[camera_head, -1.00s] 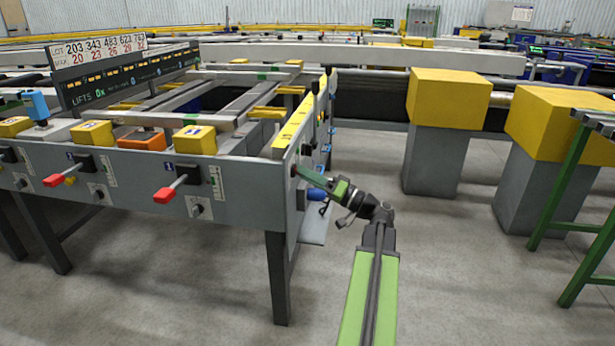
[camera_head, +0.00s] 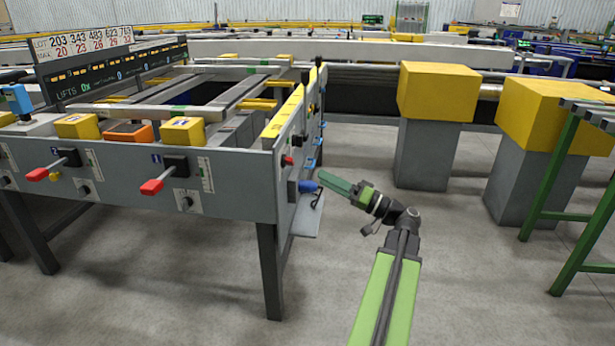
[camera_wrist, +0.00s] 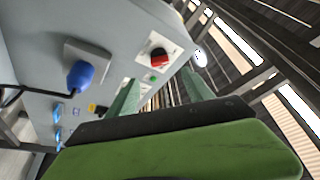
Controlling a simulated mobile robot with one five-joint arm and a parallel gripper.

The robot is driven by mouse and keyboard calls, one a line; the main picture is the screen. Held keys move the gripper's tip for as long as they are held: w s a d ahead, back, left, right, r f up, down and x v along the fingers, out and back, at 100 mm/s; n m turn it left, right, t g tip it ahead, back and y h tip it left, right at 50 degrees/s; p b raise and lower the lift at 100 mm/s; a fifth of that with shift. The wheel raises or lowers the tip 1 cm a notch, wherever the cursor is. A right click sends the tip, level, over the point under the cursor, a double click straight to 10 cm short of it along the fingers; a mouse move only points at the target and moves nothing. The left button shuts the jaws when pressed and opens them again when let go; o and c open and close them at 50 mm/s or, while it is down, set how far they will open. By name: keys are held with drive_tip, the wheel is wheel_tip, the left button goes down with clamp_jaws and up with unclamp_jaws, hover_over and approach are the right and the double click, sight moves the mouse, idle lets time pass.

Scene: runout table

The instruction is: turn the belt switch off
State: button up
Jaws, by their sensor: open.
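A red and black rotary switch (camera_wrist: 159,58) sits on a white plate on the grey end panel of the runout table in the wrist view. It is small and red on the end panel in the head view (camera_head: 287,160). I cannot read its markings. My gripper (camera_head: 323,176) has green fingers and is to the right of the end panel, apart from the switch. In the wrist view the fingers (camera_wrist: 160,93) are spread with nothing between them, and the switch shows above the gap.
A blue plug (camera_wrist: 80,75) with a black cable sticks out beside the switch. Two red-handled levers (camera_head: 152,187) project from the table's front. Yellow-topped grey pillars (camera_head: 427,155) and a green frame (camera_head: 570,200) stand to the right. The floor between is clear.

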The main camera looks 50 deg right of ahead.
drive_tip(key=b+v, duration=0.1)
drive_tip(key=v, duration=0.6)
drive_tip(key=shift+s, duration=0.2)
drive_tip(key=shift+f, duration=0.1)
